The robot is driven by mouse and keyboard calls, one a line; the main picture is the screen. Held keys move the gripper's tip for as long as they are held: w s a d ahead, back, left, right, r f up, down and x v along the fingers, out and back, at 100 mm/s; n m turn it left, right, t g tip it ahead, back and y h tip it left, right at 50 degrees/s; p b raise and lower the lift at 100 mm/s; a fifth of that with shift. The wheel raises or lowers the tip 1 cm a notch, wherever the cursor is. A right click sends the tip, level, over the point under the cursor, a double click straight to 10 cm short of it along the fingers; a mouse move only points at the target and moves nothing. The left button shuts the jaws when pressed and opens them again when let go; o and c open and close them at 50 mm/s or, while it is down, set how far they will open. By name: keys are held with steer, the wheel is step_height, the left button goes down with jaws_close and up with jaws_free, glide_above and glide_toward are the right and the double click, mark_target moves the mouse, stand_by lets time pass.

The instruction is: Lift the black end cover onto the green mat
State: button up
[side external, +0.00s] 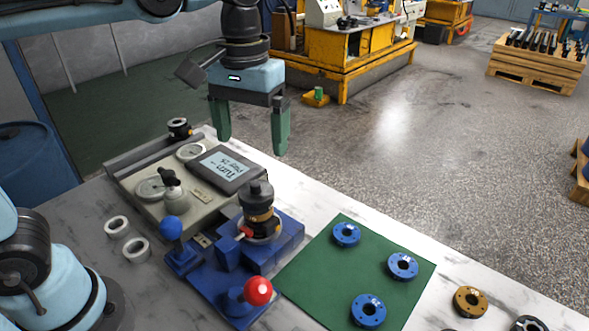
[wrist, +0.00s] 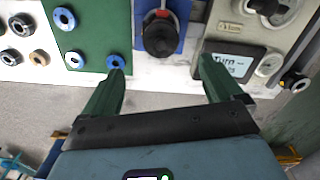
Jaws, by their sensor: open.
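The black end cover (side external: 256,192) appears to be the dark cap on top of the motor, which stands upright in the blue fixture (side external: 285,232). In the wrist view the black cover (wrist: 160,36) shows ahead of my fingers, between them sideways. My gripper (side external: 252,145) is open and empty, its green fingers pointing down above and behind the motor. It also shows in the wrist view (wrist: 162,68), apart from the cover. The green mat (side external: 320,268) lies right of the fixture and carries three blue rings.
A grey panel with a "Turn" screen (side external: 228,168) stands left of the motor. A blue-knobbed lever (side external: 171,228) and a red-knobbed lever (side external: 258,290) rise beside the fixture. A bronze ring (side external: 470,301) lies right of the mat. The mat has bare room between its rings.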

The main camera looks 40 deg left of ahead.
mark_target(255, 183)
steer(key=shift+a+f, duration=0.1)
steer(key=shift+f, duration=4.85)
steer(key=shift+c, duration=0.2)
steer(key=c, duration=1.2)
steer(key=shift+r, duration=0.15)
steer(key=shift+c, duration=0.2)
steer(key=shift+r, duration=0.45)
steer(key=r, duration=0.3)
steer(key=shift+s+d+r, duration=0.25)
steer(key=shift+d, duration=0.05)
steer(key=s+d+r, duration=0.6)
steer(key=s+d, duration=0.1)
steer(key=shift+s+d+r, duration=0.2)
steer(key=shift+s+d, duration=0.15)
steer(key=shift+r, duration=0.15)
